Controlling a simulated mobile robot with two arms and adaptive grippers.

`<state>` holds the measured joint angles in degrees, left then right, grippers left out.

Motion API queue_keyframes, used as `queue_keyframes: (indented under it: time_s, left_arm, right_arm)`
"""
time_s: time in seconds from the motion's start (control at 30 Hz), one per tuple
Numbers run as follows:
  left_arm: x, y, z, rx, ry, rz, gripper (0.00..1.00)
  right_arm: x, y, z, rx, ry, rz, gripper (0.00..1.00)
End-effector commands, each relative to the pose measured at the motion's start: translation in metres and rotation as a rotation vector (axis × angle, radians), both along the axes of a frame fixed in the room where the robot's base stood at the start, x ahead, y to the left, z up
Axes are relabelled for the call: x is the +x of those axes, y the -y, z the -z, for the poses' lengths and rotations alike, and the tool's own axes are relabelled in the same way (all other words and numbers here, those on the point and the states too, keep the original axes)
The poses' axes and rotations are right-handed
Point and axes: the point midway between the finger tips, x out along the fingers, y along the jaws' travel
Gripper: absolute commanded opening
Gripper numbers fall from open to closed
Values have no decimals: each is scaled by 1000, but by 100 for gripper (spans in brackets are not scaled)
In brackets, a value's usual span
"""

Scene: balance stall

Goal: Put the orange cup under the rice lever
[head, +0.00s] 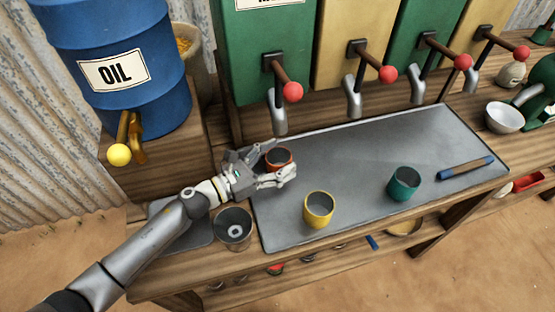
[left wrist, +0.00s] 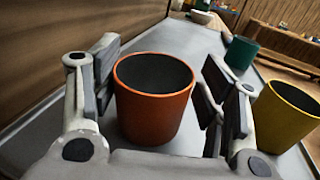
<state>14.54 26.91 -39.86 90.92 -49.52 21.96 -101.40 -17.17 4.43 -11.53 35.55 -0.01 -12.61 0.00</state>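The orange cup (head: 278,158) stands upright on the grey counter mat, near its left end. My left gripper (head: 277,168) is around it, with one finger on each side. In the left wrist view the orange cup (left wrist: 153,105) is between the two open fingers, and a gap shows on the right side. Several levers with red knobs stand behind the mat, each with a grey spout. The leftmost lever (head: 280,75) is on a green bin (head: 262,38) whose label is cut off, so I cannot read which lever is rice. My right gripper is out of view.
A yellow cup (head: 318,209) and a green cup (head: 403,183) stand on the mat (head: 350,165). A dark grey cup (head: 234,228) is by its left edge. A blue OIL barrel (head: 112,75) is at left. A blue-handled tool (head: 466,168) lies at right. The middle of the mat is clear.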

Motion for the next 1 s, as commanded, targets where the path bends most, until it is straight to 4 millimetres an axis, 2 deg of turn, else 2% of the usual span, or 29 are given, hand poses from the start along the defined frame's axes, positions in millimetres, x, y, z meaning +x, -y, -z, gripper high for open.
queue_keyframes:
  time_s: [0.43,0.8,1.0]
  left_arm:
    - [-1,-2,-1,1,-2,-1,77]
    - [-33,-52,2,3,-2,-1,77]
    - [-41,-63,-1,1,-1,0,77]
  right_arm:
    - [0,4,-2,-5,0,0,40]
    - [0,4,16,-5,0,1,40]
    - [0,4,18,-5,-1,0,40]
